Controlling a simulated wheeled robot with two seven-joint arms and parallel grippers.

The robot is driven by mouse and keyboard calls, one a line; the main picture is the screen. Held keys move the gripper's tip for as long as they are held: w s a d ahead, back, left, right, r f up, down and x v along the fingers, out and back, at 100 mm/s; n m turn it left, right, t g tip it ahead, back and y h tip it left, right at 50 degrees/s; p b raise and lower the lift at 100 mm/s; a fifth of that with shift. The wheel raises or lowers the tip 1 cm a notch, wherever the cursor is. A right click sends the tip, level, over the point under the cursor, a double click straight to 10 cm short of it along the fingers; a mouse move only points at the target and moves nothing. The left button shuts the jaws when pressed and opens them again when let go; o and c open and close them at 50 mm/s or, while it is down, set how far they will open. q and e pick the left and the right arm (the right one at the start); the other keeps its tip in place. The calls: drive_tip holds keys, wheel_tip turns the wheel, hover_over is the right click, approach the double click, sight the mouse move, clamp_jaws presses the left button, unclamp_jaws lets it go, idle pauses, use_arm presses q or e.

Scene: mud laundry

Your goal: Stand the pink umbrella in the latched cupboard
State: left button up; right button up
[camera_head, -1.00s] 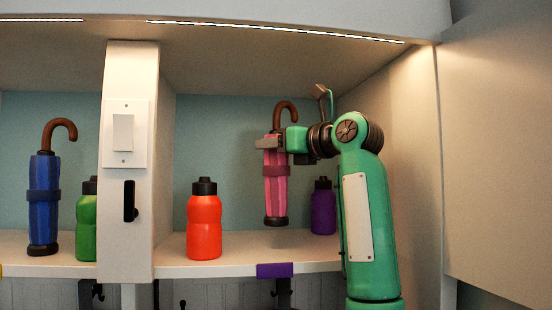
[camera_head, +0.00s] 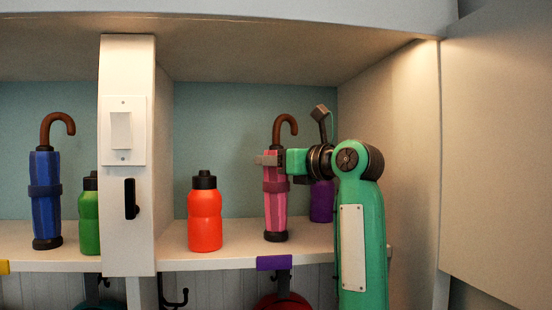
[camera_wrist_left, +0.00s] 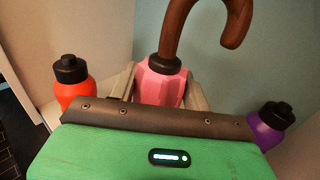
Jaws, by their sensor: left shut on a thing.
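The pink umbrella (camera_head: 275,205), with a brown hooked handle, is upright in the right compartment of the cupboard (camera_head: 215,262). Its dark foot is at the shelf surface; I cannot tell whether it touches. My left gripper (camera_head: 270,160) is shut around the umbrella's upper part, coming from the right. In the left wrist view, the umbrella's pink top (camera_wrist_left: 160,85) sits between the fingers. The compartment is open in front. A pale door-like panel (camera_head: 500,150) stands to its right. My right gripper is not in view.
A red bottle (camera_head: 205,220) stands left of the umbrella, and a purple bottle (camera_head: 321,203) stands behind right, partly hidden by my arm. Beyond a divider (camera_head: 128,220) are a green bottle (camera_head: 89,225) and a blue umbrella (camera_head: 45,215). A purple tag (camera_head: 274,262) marks the shelf edge.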

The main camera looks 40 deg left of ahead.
use_arm(q)
drive_tip(key=shift+f, duration=0.25)
drive_tip(key=o, duration=1.5)
drive_tip(key=shift+r, duration=0.1)
drive_tip(key=shift+r, duration=0.1)
drive_tip(key=d+b, duration=0.4)
drive_tip(key=d, duration=0.3)
drive_tip(key=shift+s+d, duration=0.1)
drive_tip(key=shift+d, duration=0.15)
